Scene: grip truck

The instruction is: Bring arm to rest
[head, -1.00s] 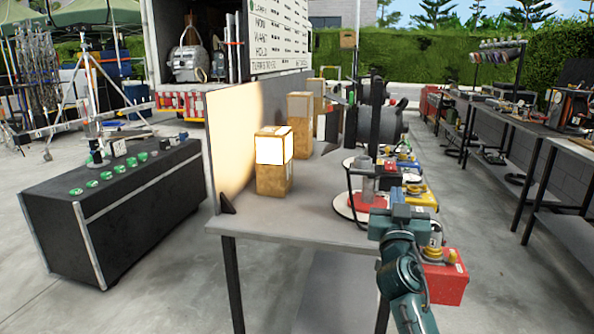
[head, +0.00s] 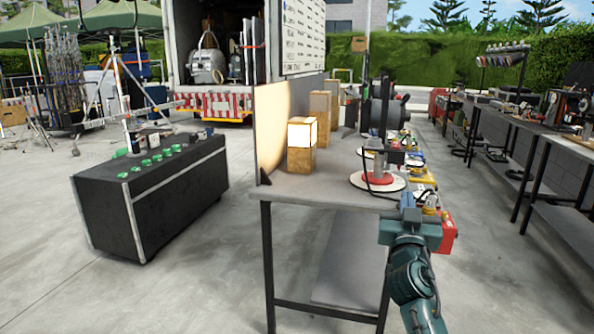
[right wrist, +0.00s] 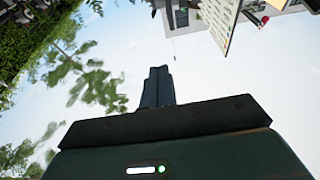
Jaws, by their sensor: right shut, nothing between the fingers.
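My right arm comes up from the bottom right of the head view. Its right gripper (head: 408,202) is upright in front of the near right corner of the grey work table (head: 290,188). In the right wrist view the fingers of the right gripper (right wrist: 158,72) are together and empty, pointing up against the sky. My left gripper and arm are not in view.
The table holds a lit box lamp (head: 301,146), a round stand with a red base (head: 377,178) and red and yellow boxes at its right edge. A black case (head: 150,195) stands left. Right are workbenches (head: 510,130). Concrete floor between is open.

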